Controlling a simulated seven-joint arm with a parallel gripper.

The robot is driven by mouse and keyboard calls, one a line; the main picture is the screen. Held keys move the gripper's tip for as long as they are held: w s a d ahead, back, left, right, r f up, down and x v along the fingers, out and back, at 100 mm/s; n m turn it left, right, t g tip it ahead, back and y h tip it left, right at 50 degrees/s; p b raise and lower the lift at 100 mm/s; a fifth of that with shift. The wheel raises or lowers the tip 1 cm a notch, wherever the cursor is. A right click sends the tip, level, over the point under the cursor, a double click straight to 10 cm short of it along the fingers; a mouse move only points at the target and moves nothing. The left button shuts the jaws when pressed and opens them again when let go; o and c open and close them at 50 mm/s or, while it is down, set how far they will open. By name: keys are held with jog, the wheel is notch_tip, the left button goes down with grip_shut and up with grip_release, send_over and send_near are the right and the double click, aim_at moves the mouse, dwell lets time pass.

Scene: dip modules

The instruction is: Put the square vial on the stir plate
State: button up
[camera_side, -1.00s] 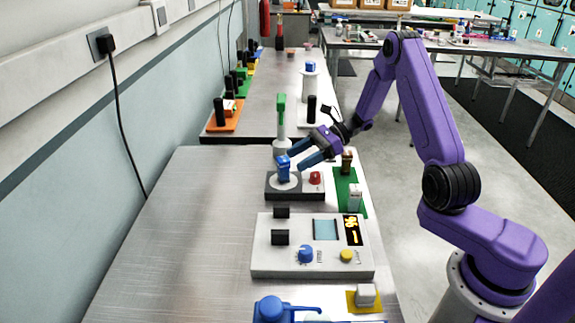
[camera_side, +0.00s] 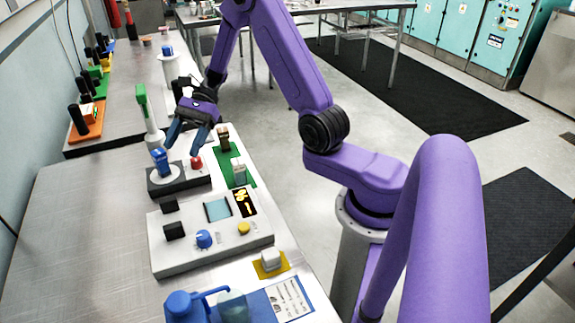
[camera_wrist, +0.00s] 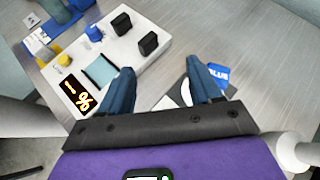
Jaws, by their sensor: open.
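The stir plate (camera_side: 192,184) is a dark, low box with a white disc and a red knob, standing on the near bench. A small blue block-shaped vial (camera_side: 160,158), apparently the square vial, is on the white disc and looks slightly tilted. In the wrist view the vial (camera_wrist: 218,74) carries the word BLUE and shows just beyond the right finger, which partly hides the disc (camera_wrist: 186,92). My gripper (camera_side: 183,150) is open and empty above the stir plate, with its fingers apart; the left finger in the side view is close to the vial. I cannot tell whether they touch.
A white instrument (camera_side: 210,237) with a lit display stands in front of the stir plate. A green mat (camera_side: 247,181) with brown and white vials lies to its right. A green-topped post (camera_side: 148,118) stands behind.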

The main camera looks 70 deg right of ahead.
jog(key=s+a+r+n+g+h, duration=0.1)
jog(key=s+a+n+g+h, duration=0.1)
jog(key=s+a+n+h, duration=0.4)
jog(key=s+a+r+n+g+h, duration=0.1)
jog(key=s+a+r+n+g, duration=0.15)
jog(key=s+n, duration=0.55)
jog(key=s+d+n+t+h, duration=0.1)
jog(key=s+n+t+h, duration=0.1)
jog(key=s+n, duration=0.5)
jog(key=s+d+r+n+t+h, duration=0.1)
jog(key=s+d+n+t+h, duration=0.1)
jog(key=s+n, duration=0.6)
jog(key=shift+s+r, duration=0.25)
jog(key=shift+s, duration=0.1)
jog(key=shift+t, duration=0.25)
jog(key=shift+c, duration=0.4)
